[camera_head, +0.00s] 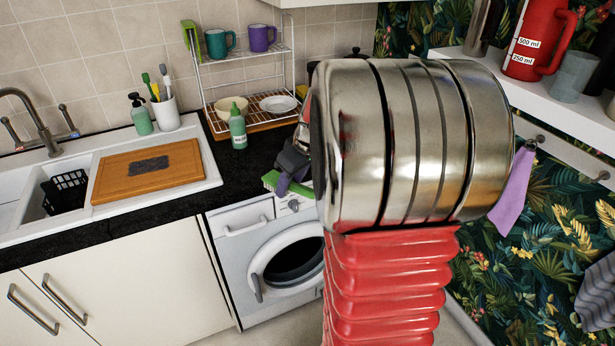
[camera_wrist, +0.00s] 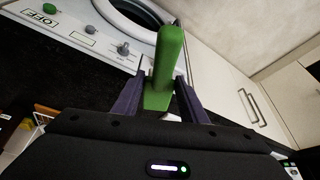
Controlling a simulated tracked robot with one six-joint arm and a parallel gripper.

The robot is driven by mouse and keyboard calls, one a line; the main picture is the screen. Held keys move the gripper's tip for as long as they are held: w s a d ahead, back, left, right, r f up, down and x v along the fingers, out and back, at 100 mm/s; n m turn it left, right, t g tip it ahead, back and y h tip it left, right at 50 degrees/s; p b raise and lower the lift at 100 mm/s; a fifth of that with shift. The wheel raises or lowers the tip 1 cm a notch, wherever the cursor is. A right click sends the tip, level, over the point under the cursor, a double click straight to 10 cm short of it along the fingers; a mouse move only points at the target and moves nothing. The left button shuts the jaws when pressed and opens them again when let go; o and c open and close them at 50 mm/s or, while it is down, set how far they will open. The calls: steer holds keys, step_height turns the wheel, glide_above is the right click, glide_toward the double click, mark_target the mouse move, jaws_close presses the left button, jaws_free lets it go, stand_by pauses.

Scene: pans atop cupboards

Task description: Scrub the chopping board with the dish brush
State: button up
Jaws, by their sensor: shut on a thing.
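The wooden chopping board (camera_head: 182,164) lies at the right end of the white sink unit in the head view. A dark grey patch (camera_head: 148,165) sits on its middle. My gripper (camera_head: 284,180) is over the dark worktop's front edge, right of the board and apart from it. Its purple-grey fingers are shut on the green dish brush (camera_head: 270,179). In the wrist view the brush (camera_wrist: 168,60) stands out between the two fingers. Part of my gripper is hidden behind my arm in the head view.
A green bottle (camera_head: 238,128), a wire rack (camera_head: 250,75) with a bowl and plate, a soap dispenser (camera_head: 140,115) and a brush cup (camera_head: 166,112) stand behind. A black basket (camera_head: 66,192) is in the sink. The washing machine (camera_head: 262,245) is below.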

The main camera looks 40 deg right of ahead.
steer(key=w+a+f, duration=0.3)
steer(key=a, duration=0.6)
steer(key=w+a+f+m, duration=0.1)
steer(key=w+a+f, duration=0.2)
steer(key=a, duration=0.6)
steer(key=w+a+f, duration=0.3)
steer(key=a, duration=0.6)
steer(key=shift+w+a+f+h, duration=0.2)
steer(key=shift+w+f+h, duration=0.1)
steer(key=shift+f, duration=0.1)
steer(key=shift+a, duration=0.1)
